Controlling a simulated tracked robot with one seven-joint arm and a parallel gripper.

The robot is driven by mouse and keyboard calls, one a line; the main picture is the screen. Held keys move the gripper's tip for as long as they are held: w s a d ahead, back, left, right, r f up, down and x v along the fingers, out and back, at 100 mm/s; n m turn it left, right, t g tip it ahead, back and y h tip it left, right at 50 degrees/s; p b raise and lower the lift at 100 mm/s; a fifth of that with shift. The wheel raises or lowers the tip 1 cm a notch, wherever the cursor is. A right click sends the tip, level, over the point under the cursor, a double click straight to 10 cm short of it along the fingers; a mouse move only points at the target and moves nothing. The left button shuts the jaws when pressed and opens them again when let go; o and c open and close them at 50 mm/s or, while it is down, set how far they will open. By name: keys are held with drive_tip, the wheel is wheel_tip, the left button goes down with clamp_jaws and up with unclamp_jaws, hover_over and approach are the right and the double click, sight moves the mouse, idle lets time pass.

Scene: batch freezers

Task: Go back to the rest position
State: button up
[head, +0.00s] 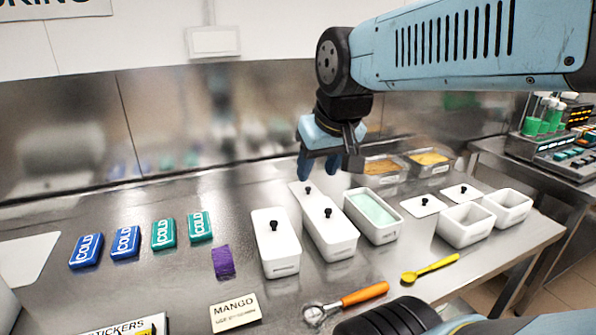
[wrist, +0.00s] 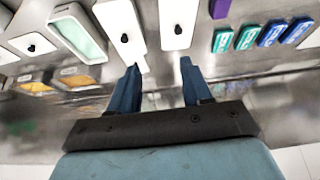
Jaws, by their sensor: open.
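My gripper (head: 320,165) hangs from the blue arm over the back of the steel counter, above the far ends of the white lidded tubs. In the wrist view my gripper (wrist: 160,75) shows two blue fingers spread apart with nothing between them. A lidded white tub (head: 275,255) stands at the left, with a longer lidded white tub (head: 335,238) beside it. Both lids have black knobs. An open white tub (head: 390,228) with pale green content stands to their right. The gripper appears clear of the tubs, though its exact height is hard to tell.
Blue and green COLD packs (head: 125,242) and a purple cloth (head: 223,262) lie at left. A MANGO card (head: 235,312), an orange-handled scoop (head: 350,300) and a yellow spoon (head: 430,269) lie in front. Empty white tubs (head: 467,238) stand right. Clear containers (head: 383,180) stand behind.

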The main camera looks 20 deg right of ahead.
drive_tip(key=shift+s+f, duration=0.2)
drive_tip(key=shift+s, duration=0.35)
drive_tip(key=shift+s+f, duration=0.2)
drive_tip(key=shift+s, duration=0.3)
